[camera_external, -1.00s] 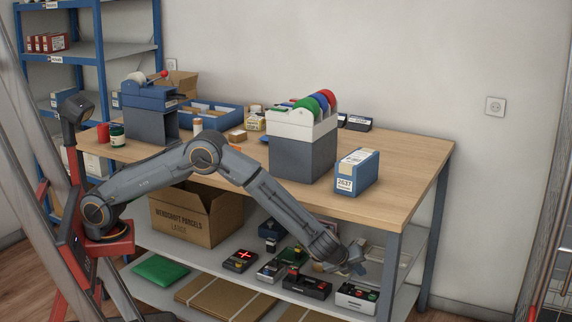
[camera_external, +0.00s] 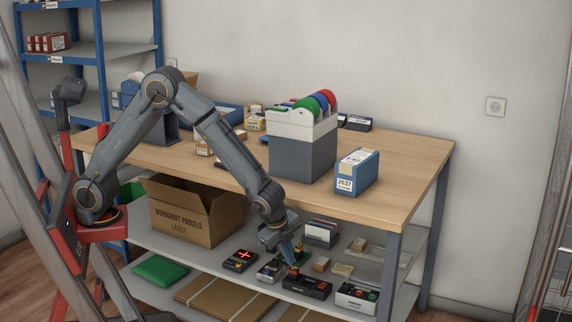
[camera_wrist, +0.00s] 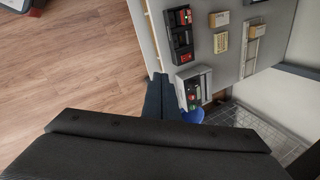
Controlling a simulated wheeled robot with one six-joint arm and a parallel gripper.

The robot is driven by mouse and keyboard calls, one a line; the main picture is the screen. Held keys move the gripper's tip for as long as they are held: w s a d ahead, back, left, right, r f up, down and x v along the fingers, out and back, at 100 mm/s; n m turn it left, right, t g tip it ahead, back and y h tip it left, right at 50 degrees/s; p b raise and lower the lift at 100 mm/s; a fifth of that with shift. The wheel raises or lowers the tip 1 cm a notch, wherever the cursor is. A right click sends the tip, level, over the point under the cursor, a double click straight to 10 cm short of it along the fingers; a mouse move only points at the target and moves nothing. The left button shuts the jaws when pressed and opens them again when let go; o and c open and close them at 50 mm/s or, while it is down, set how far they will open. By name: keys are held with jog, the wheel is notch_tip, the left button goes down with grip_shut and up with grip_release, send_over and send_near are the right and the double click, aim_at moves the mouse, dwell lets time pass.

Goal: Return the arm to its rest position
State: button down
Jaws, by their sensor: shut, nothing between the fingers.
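My gripper (camera_external: 291,256) hangs at the end of my bent arm in the external view, in front of the counter's front edge. It is low, near the lower shelf and above the small devices there. In the wrist view its dark fingers (camera_wrist: 163,98) are together with nothing between them. My elbow is raised high over the left part of the counter, and my forearm slopes down to the right.
The wooden counter (camera_external: 408,169) holds a grey and white tape holder (camera_external: 302,158) and a blue box (camera_external: 356,172). On the lower shelf are an open carton (camera_external: 184,224) and several small devices, including a black one (camera_external: 307,286). Bare wooden floor (camera_wrist: 80,60) lies left of the shelf in the wrist view.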

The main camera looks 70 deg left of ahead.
jog(key=s+a+r+n+g+p, duration=0.1)
jog(key=s+a+r+n+p, duration=0.3)
jog(key=s, duration=0.6)
jog(key=s+a+r+n+g+h+p, duration=0.1)
jog(key=s+a+r+n+p, duration=0.3)
jog(key=s+a+r, duration=0.4)
jog(key=s+a+r+n+g+h+p, duration=0.1)
jog(key=s+a+r+n+p, duration=0.3)
jog(key=s, duration=0.9)
notch_tip(320, 180, up, 3)
jog(key=a+n, duration=0.1)
jog(key=a, duration=0.1)
jog(key=shift+a+f, duration=0.2)
jog(key=shift+a, duration=0.15)
